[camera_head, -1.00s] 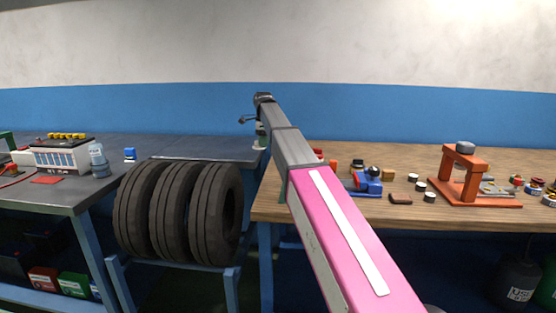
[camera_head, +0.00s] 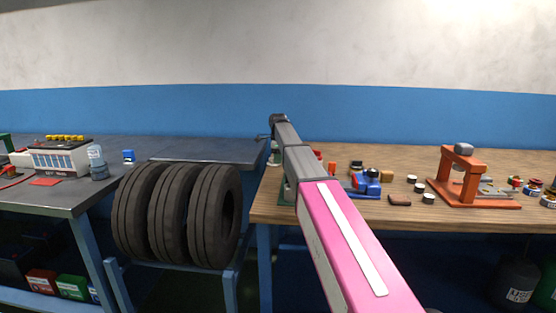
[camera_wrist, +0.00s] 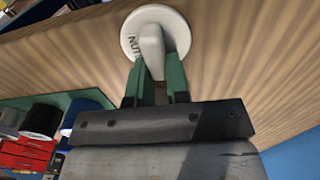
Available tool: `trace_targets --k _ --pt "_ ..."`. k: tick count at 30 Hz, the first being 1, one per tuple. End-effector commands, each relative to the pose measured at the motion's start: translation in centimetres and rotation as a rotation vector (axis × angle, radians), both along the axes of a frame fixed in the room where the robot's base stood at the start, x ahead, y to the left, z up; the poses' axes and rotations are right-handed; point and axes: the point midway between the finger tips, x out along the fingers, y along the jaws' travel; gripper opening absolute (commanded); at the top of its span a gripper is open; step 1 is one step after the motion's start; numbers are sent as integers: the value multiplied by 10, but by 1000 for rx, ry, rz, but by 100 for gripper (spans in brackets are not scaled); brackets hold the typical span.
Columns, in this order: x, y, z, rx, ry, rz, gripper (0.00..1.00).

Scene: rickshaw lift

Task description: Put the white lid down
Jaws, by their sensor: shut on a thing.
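The white lid (camera_wrist: 130,28) is a round disc with a raised handle and dark letters, partly hidden by the handle and fingers in the wrist view. My gripper (camera_wrist: 155,73) has green fingers and is shut on the lid's handle. In the head view the lid (camera_head: 274,160) is a small pale shape below my gripper (camera_head: 274,148), by the wooden bench's left end. Wood grain fills the background behind the lid in the wrist view. I cannot tell whether the lid touches the bench.
The wooden bench (camera_head: 410,163) holds a blue-and-red device (camera_head: 367,181), several small round pieces and an orange press (camera_head: 462,178). Three tyres (camera_head: 178,215) stand on a rack between it and the grey bench (camera_head: 215,148). In the wrist view a green-edged holder (camera_wrist: 75,100) lies left.

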Motion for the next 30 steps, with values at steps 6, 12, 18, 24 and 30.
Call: trace_targets --k 6,12,18,24,30 --pt "0 0 0 0 -1 0 0" --pt "0 0 -3 0 -1 0 32" --pt "0 0 -3 0 -1 0 42" --pt "0 0 1 0 -1 0 42" --pt "1 0 30 0 -3 0 42"
